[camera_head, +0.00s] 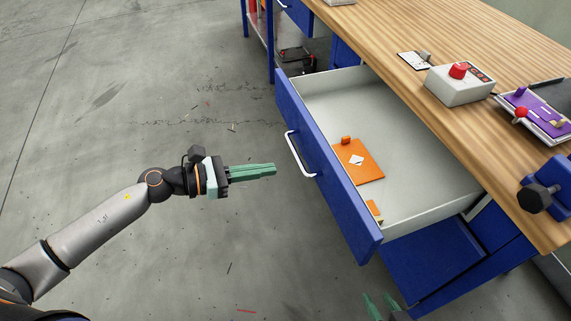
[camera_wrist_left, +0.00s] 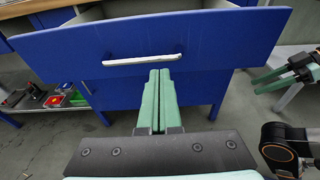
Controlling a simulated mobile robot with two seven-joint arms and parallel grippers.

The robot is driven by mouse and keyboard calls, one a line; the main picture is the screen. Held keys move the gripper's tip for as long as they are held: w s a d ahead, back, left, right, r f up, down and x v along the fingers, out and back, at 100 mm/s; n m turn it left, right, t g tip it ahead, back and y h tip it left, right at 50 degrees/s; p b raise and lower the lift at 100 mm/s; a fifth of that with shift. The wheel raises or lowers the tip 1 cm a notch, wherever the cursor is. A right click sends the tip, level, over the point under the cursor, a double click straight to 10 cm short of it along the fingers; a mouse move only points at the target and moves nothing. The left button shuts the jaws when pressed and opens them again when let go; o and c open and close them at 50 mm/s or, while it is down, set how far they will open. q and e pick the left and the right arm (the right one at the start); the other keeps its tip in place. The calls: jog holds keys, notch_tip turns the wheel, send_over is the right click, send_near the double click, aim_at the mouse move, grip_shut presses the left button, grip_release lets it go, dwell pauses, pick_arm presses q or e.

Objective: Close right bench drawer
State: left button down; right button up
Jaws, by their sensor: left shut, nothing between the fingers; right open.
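The bench drawer (camera_head: 322,172) has a blue front and a light inside, and it is pulled well out from the bench. Its white bar handle (camera_head: 296,155) is on the front; the handle also shows in the left wrist view (camera_wrist_left: 142,60). My left gripper (camera_head: 274,170) is shut and empty, its green fingers pointing at the drawer front, a short gap away in the head view. In the left wrist view the fingertips (camera_wrist_left: 159,72) appear just below the handle. My right gripper (camera_head: 374,305) shows only partly at the bottom edge, below the drawer; its green fingers are apart.
An orange plate (camera_head: 358,162) and a small orange piece (camera_head: 374,211) lie in the drawer. The wooden benchtop (camera_head: 395,25) carries a red-button box (camera_head: 461,86), a purple device (camera_head: 532,112) and a blue vise (camera_head: 548,184). Floor left of the drawer is clear.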

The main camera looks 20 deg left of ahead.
pick_arm(q)
jog(key=x, duration=0.5)
jog(key=shift+w+d, duration=0.1)
jog(key=shift+d, duration=0.1)
pick_arm(e)
jog(key=shift+w+r, duration=0.2)
jog(key=shift+r, duration=0.05)
jog(key=shift+w, duration=0.1)
pick_arm(q)
jog(key=shift+w+d, duration=0.1)
